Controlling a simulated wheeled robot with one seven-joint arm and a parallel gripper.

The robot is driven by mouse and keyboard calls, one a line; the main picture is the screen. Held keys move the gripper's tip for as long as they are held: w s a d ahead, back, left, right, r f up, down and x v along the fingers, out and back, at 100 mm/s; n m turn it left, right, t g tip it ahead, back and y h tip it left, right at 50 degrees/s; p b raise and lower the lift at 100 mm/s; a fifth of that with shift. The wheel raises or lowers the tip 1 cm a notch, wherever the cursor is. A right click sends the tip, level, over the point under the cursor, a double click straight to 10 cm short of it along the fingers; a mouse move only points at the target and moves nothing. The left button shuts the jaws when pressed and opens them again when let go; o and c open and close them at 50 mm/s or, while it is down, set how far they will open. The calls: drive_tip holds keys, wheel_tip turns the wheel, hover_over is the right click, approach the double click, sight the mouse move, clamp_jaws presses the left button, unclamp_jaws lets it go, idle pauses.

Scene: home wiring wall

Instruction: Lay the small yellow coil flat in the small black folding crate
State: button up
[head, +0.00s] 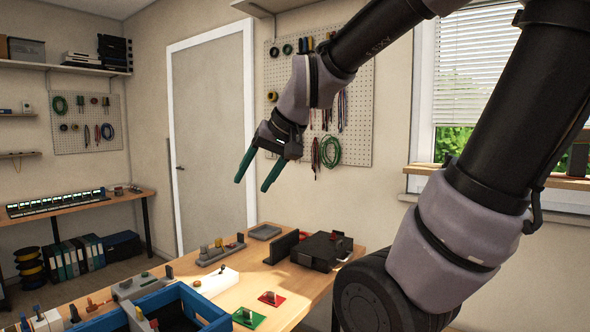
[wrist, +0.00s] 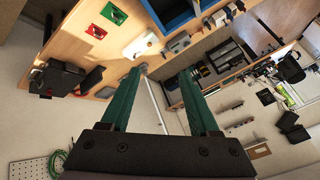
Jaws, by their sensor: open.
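My gripper (head: 253,185) is open and empty, its two green fingers pointing down in the air above and behind the wooden table. The fingers also show in the wrist view (wrist: 162,73), with nothing between them. A low black box-like thing (head: 322,251) stands at the table's right end, and shows at the left of the wrist view (wrist: 60,79). It may be the small black folding crate; I cannot tell whether its walls are up. I cannot make out the small yellow coil for certain in either view.
A blue crate (head: 170,296) stands at the table's front left. Red (head: 271,298) and green (head: 249,318) plates lie on the table (head: 300,300). A dark upright panel (head: 281,247) stands beside the black thing. Behind is a pegboard (head: 355,110) with hanging cables.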

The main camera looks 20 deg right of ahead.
drive_tip(key=s+d+r+m+h, duration=0.1)
drive_tip(key=s+d+r+m, duration=0.1)
drive_tip(key=s+d, duration=0.3)
drive_tip(key=shift+s+d+t+h, duration=0.3)
drive_tip(key=shift+s+d+h, duration=0.1)
drive_tip(key=shift+d, duration=0.4)
